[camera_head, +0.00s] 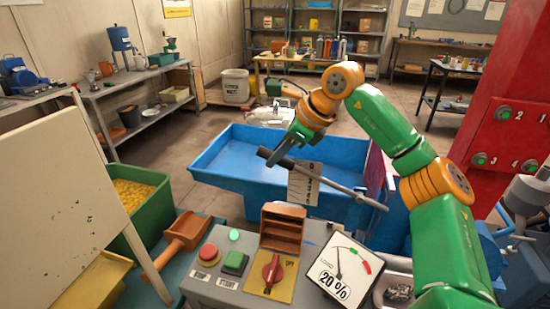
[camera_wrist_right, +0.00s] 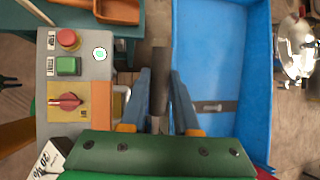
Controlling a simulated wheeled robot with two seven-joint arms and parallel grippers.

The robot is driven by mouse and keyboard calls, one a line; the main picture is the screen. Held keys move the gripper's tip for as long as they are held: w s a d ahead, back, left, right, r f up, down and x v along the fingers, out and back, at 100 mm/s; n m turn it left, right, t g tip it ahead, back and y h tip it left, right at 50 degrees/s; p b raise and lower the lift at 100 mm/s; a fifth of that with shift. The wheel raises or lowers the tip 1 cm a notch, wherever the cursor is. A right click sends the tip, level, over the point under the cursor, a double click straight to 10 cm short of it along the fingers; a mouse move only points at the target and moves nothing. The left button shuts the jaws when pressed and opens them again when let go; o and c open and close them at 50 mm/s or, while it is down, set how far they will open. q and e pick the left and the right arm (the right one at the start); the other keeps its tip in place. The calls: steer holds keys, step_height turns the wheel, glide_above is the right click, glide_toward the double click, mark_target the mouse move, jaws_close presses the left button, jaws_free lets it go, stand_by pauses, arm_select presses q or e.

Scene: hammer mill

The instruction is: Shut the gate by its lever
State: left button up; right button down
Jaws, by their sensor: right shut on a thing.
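The lever (camera_head: 340,188) is a grey rod with a dark handle end, slanting across the front of the blue hopper. My right gripper (camera_head: 283,152) is shut on the lever near its dark handle. In the right wrist view the dark lever handle (camera_wrist_right: 159,82) lies between the two fingers of my right gripper (camera_wrist_right: 160,98). A pale plate with marks (camera_head: 304,184) stands behind the rod. I cannot make out the gate itself for sure. My left gripper is not in view.
The blue hopper (camera_head: 225,172) lies beyond the lever. A grey control box (camera_head: 215,288) with buttons, a red knob (camera_head: 272,271) and a 20 % gauge (camera_head: 340,270) stands in front. A red column (camera_head: 505,95) rises at right. A green bin (camera_head: 155,225) of yellow grain stands left.

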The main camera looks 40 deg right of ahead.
steer(key=shift+w+r, duration=0.1)
steer(key=shift+r, duration=0.15)
steer(key=c, duration=0.7)
jaws_free()
steer(key=shift+f, duration=0.1)
steer(key=shift+o, duration=0.2)
steer(key=v, duration=0.7)
steer(key=shift+d, duration=0.1)
